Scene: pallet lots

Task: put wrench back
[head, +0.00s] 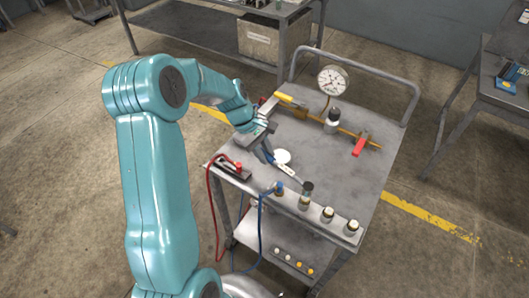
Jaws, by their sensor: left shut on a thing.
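My left gripper (267,152) hangs over the near left part of the grey cart top (325,170), pointing down. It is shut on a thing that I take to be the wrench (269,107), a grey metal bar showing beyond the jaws. The wrist hides much of it, and I cannot tell whether it touches the cart. My right gripper is not in view.
A pressure gauge (332,80) stands at the cart's back on a brass pipe with a red-handled valve (361,144). Several capped fittings (327,214) line the front edge.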

